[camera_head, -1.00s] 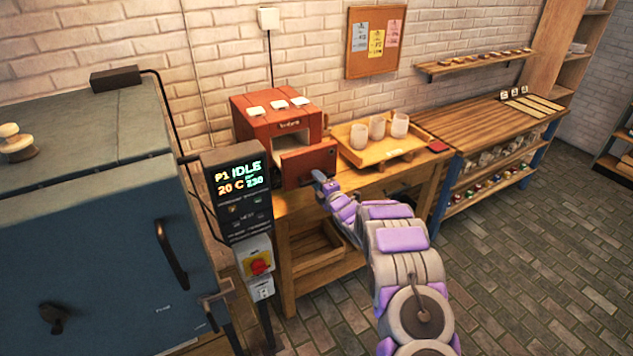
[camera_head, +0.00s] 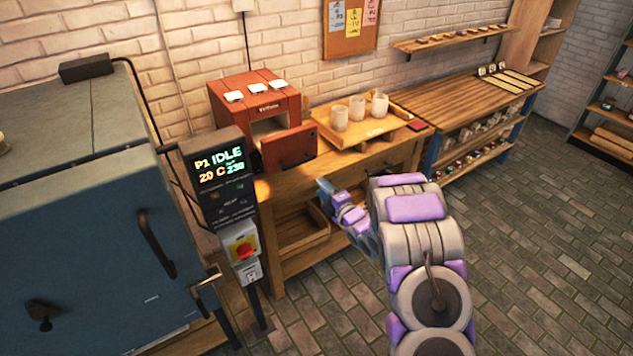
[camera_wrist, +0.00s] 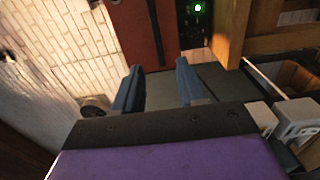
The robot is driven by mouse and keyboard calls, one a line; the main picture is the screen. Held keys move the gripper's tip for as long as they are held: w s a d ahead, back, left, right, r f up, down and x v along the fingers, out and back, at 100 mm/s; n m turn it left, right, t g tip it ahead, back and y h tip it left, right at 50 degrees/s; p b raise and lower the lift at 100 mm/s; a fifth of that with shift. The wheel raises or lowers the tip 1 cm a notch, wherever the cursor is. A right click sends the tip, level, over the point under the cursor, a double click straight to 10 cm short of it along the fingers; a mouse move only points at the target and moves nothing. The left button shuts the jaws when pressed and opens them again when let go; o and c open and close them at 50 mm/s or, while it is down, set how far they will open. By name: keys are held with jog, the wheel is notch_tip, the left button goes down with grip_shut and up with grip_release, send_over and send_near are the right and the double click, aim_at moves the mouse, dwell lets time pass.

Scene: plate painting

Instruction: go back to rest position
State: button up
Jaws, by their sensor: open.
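My gripper (camera_head: 325,188) is at the end of my grey and purple arm, low in front of the wooden workbench, a little apart from the small red kiln (camera_head: 252,103). In the wrist view its two blue-grey fingers (camera_wrist: 160,88) stand apart with nothing between them. The red kiln's front door (camera_head: 289,147) hangs open toward the right. In the wrist view a red panel (camera_wrist: 148,30) and a green light lie beyond the fingers.
A large blue kiln (camera_head: 90,230) fills the left, with a control panel (camera_head: 220,180) reading IDLE beside it. A wooden tray (camera_head: 348,142) with three pale cups stands on the bench. Another workbench (camera_head: 470,105) stands at the right. The brick floor (camera_head: 560,230) at right is clear.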

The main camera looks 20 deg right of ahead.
jog(key=shift+s+d, duration=0.25)
jog(key=shift+s, duration=0.45)
jog(key=shift+r, duration=0.1)
jog(key=s+d+r+m+g+h, duration=0.5)
jog(key=s+r+m+g+h, duration=0.35)
jog(key=s+m, duration=0.3)
jog(key=s+a+r+m+g+y, duration=0.1)
jog(key=s+a+r+m+g, duration=0.1)
jog(key=s, duration=1.1)
jog(key=s+a+r+m+g+y, duration=0.1)
jog(key=s+a+m+g, duration=0.3)
jog(key=s, duration=1)
jog(key=s+a+r+m+g+y, duration=0.1)
jog(key=s+a+r+m+g, duration=0.2)
jog(key=s+a, duration=0.4)
jog(key=s+m+g, duration=0.1)
jog(key=s, duration=0.6)
jog(key=shift+s+a+r, duration=0.15)
jog(key=shift+a+r, duration=0.05)
jog(key=shift+a, duration=0.1)
